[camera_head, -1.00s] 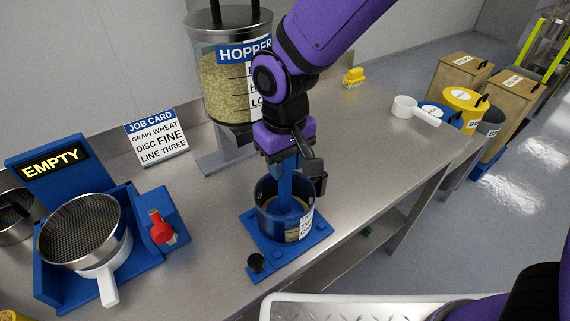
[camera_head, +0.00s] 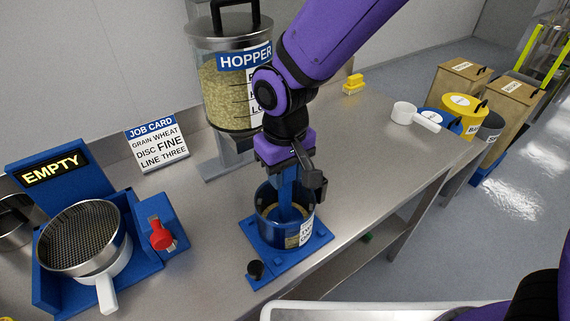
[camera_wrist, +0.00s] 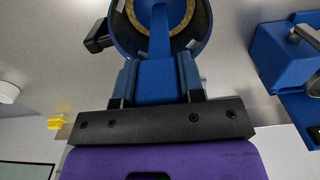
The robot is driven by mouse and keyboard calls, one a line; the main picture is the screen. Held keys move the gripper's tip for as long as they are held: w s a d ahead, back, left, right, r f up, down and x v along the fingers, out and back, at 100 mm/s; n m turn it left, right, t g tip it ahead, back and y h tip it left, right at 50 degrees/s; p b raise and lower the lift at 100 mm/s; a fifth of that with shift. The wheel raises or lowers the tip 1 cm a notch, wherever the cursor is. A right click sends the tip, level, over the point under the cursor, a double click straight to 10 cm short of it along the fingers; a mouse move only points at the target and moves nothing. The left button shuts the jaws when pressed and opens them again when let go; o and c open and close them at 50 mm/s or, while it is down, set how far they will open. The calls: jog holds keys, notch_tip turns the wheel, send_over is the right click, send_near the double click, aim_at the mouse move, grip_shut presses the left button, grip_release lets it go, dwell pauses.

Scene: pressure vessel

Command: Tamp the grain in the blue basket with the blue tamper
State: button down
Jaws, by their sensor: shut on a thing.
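The blue basket (camera_head: 266,222) stands on a blue base plate (camera_head: 318,238) on the steel bench, with a white label on its side. My gripper (camera_head: 287,168) is directly above it, shut on the handle of the blue tamper (camera_head: 286,190). The tamper reaches down inside the basket; its foot is largely hidden by the wall. In the wrist view the tamper (camera_wrist: 157,78) sits between the fingers, and a ring of tan grain (camera_wrist: 186,38) shows inside the basket (camera_wrist: 204,42) around the tamper.
A sieve (camera_head: 78,238) in a blue stand with an EMPTY sign (camera_head: 52,166) and a red knob (camera_head: 160,236) is at left. The hopper (camera_head: 228,95) stands behind the basket. A white scoop (camera_head: 404,111) and yellow block (camera_head: 354,80) lie at right. Bench is clear between.

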dwell(0.4)
jog(key=shift+r, duration=1.4)
jog(key=shift+r, duration=4.5)
jog(key=shift+s, duration=0.1)
